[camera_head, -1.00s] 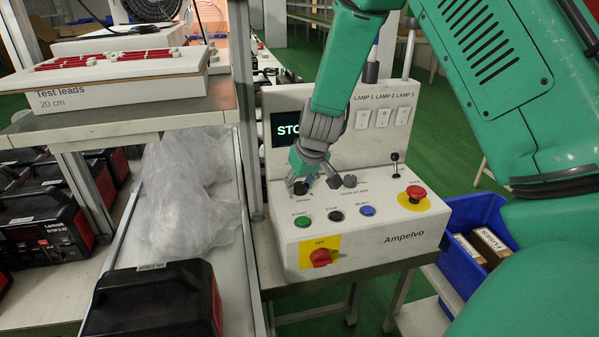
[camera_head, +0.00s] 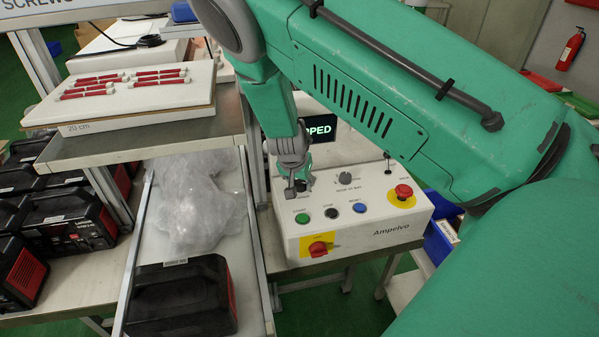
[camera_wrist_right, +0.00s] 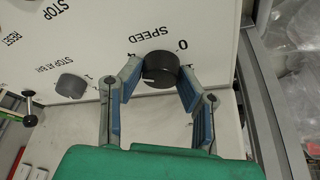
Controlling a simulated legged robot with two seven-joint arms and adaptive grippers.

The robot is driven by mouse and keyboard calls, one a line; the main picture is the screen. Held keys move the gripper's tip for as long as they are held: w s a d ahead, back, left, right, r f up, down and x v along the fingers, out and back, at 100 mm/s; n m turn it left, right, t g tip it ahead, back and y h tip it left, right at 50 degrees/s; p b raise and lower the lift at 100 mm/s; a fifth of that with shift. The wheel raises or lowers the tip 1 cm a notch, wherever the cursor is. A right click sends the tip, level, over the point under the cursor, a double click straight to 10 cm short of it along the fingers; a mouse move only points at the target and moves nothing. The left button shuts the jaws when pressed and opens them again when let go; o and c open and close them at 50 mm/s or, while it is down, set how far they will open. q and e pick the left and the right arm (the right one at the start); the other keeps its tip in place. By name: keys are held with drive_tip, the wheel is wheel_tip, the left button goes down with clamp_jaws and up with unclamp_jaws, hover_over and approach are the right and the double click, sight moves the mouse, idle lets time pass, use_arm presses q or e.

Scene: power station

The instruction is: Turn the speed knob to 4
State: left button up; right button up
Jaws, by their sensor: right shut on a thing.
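The black round speed knob (camera_wrist_right: 160,68) sits on the white control panel under the printed word SPEED in the right wrist view. A 0 is printed close to it; the other scale marks are partly hidden by the fingers. I cannot read its setting. My right gripper (camera_head: 297,184) is at the panel's left side in the head view, with its fingers (camera_wrist_right: 159,76) shut on opposite sides of the knob. In the head view the gripper largely hides the knob. My left gripper is not in view.
The control box (camera_head: 375,238) has green, black and blue buttons, a grey stop-at-bay knob (camera_head: 344,178), a red emergency button (camera_head: 403,191) and a red switch (camera_head: 318,249). A shelf (camera_head: 150,147) stands close on the left.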

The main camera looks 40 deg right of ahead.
drive_tip(key=shift+a+f+m+p, duration=0.1)
drive_tip(key=shift+m+p, duration=0.25)
drive_tip(key=shift+m, duration=0.05)
drive_tip(key=shift+g, duration=0.3)
drive_tip(key=o, duration=1.1)
drive_tip(key=shift+w, duration=0.1)
drive_tip(key=v, duration=0.7)
drive_tip(key=shift+a, duration=0.15)
